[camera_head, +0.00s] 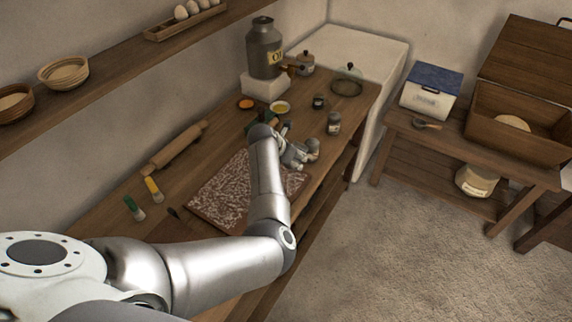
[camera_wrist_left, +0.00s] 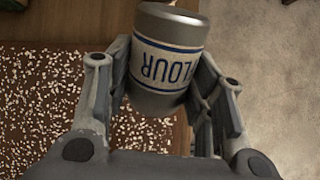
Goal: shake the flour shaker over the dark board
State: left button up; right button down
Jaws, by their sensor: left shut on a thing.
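The flour shaker (camera_wrist_left: 166,62) is a grey metal can with a cream and blue label reading "LOUR" in the left wrist view. My left gripper (camera_wrist_left: 165,85) is shut on it, with a finger on each side, and the can looks tilted. In the head view the left gripper (camera_head: 300,154) is at the right edge of the dark board, with the shaker (camera_head: 314,146) at its fingers. The dark board (camera_head: 218,198) lies on the bench and is strewn with white flecks. It also shows in the wrist view (camera_wrist_left: 45,100). My arm hides part of it. My right gripper is not seen.
A grey jar (camera_head: 333,123), a yellow bowl (camera_head: 280,107) and an oil can (camera_head: 264,52) stand farther back. The bench's front edge is close to the gripper.

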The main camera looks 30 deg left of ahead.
pick_arm(q)
jog(key=shift+w+b, duration=1)
jog(key=shift+w, duration=0.4)
jog(key=shift+w+d+r, duration=0.1)
jog(key=shift+w+d, duration=0.3)
jog(key=shift+w, duration=0.05)
jog(key=shift+s+a+r+p, duration=0.1)
jog(key=shift+s+a+p, duration=0.2)
jog(key=shift+p, duration=0.35)
jog(key=shift+a, duration=0.1)
jog(key=shift+w+d, duration=0.25)
jog(key=shift+d, duration=0.1)
jog(key=shift+s+a+p, duration=0.2)
jog(key=shift+a+p, duration=0.05)
jog(key=shift+p, duration=0.2)
jog(key=shift+s+a, duration=0.1)
